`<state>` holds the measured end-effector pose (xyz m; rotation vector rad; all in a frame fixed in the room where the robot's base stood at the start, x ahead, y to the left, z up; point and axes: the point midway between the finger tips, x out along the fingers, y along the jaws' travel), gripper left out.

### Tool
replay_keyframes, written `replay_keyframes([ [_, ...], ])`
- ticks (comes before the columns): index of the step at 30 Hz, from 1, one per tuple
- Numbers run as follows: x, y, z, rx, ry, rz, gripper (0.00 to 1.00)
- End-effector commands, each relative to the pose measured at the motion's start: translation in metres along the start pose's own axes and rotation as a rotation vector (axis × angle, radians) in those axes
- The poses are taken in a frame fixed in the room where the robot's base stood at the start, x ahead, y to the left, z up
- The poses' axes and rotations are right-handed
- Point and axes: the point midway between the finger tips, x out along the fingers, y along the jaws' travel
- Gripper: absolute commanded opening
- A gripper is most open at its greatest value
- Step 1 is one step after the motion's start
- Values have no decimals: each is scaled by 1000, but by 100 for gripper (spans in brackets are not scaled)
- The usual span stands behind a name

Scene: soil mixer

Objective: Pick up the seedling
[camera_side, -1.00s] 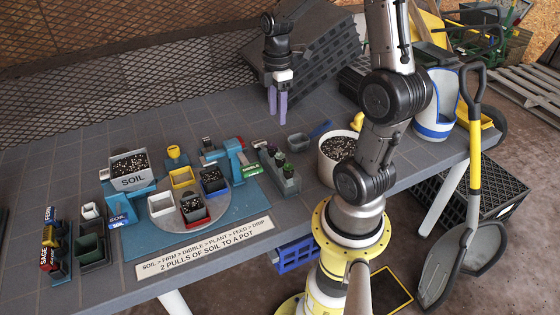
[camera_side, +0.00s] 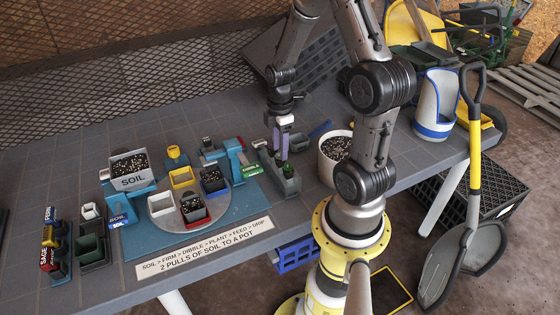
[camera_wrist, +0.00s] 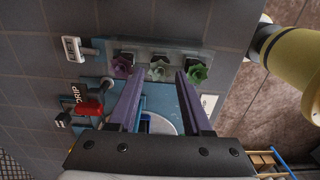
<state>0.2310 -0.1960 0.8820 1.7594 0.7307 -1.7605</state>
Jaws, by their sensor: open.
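Three seedlings stand in a row in a grey holder (camera_side: 292,187). In the wrist view they are a purple one (camera_wrist: 122,66) at left, a pale green one (camera_wrist: 158,70) in the middle and a green one (camera_wrist: 197,70) at right. My gripper (camera_side: 281,154) is low over the holder in the side view and partly hides the seedlings. In the wrist view my gripper (camera_wrist: 161,78) has its two purple fingers spread, with the middle seedling in line with the gap just beyond the tips. I cannot tell whether a finger touches a plant.
A turntable (camera_side: 160,205) with several pots is left of the holder, near a soil hopper (camera_side: 130,171). A white bucket of soil (camera_side: 326,165) stands close at right. A blue-handled scoop (camera_side: 321,128) lies behind. The table's back left is clear.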

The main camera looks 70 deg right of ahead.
Motion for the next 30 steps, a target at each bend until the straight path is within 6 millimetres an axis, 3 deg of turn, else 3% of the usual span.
replay_keyframes([
  [4, 17, 0, 0, 0, 0, -2, 49],
  [13, 21, 1, 0, 0, 0, 2, 49],
  [21, 21, 1, 0, 0, 0, 2, 1],
  [30, 21, 0, 0, 0, 0, 1, 0],
])
